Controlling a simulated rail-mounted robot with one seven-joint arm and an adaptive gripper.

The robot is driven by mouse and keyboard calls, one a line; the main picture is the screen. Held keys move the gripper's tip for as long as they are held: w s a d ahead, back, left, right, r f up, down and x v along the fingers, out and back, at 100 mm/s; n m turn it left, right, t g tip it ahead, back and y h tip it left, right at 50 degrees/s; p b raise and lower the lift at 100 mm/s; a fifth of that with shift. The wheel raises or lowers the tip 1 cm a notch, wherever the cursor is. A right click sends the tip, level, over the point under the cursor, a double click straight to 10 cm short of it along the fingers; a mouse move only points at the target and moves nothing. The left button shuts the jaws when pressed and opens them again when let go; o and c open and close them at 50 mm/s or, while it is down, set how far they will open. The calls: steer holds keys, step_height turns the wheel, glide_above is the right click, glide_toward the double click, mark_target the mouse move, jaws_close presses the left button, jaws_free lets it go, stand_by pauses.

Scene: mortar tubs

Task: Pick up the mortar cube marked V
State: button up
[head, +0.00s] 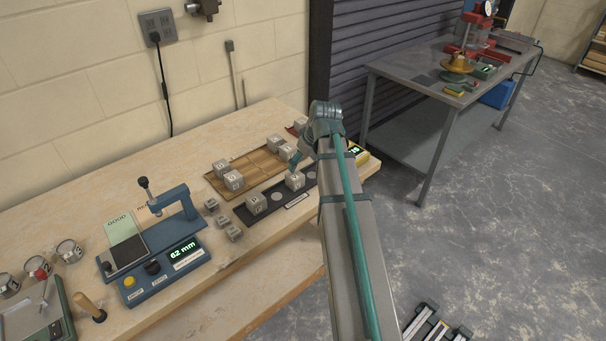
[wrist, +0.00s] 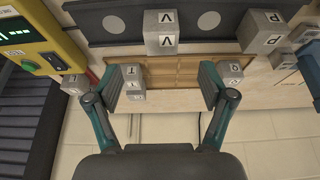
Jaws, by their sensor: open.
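The mortar cube marked V (wrist: 160,33) is grey and sits upright on a dark strip (wrist: 88,26) between two pale round spots. What appears to be the same cube shows in the head view (head: 295,182), its letter too small to read. My gripper (wrist: 159,85) is open and empty, its fingers apart. In the wrist view the cube lies ahead of the fingertips, toward the top, roughly centred between them and not between the fingers. In the head view a teal part of my gripper (head: 295,160) shows just behind and above the cube; my arm hides the rest.
A cube marked P (wrist: 263,31) stands on the same strip. A wooden tray (head: 253,161) behind it holds several cubes, one marked T (wrist: 131,75). Small cubes (head: 234,233) and a blue gauge (head: 168,262) stand left. A yellow display box (head: 360,155) stands right.

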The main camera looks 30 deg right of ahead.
mark_target(295, 175)
steer(key=shift+p+x, duration=0.5)
steer(key=shift+x, duration=2.2)
steer(key=shift+p+x, duration=1.1)
steer(key=shift+x, duration=1.5)
steer(key=shift+a, duration=0.1)
steer(key=c, duration=1.5)
steer(key=shift+o, duration=0.2)
steer(key=shift+r, duration=0.25)
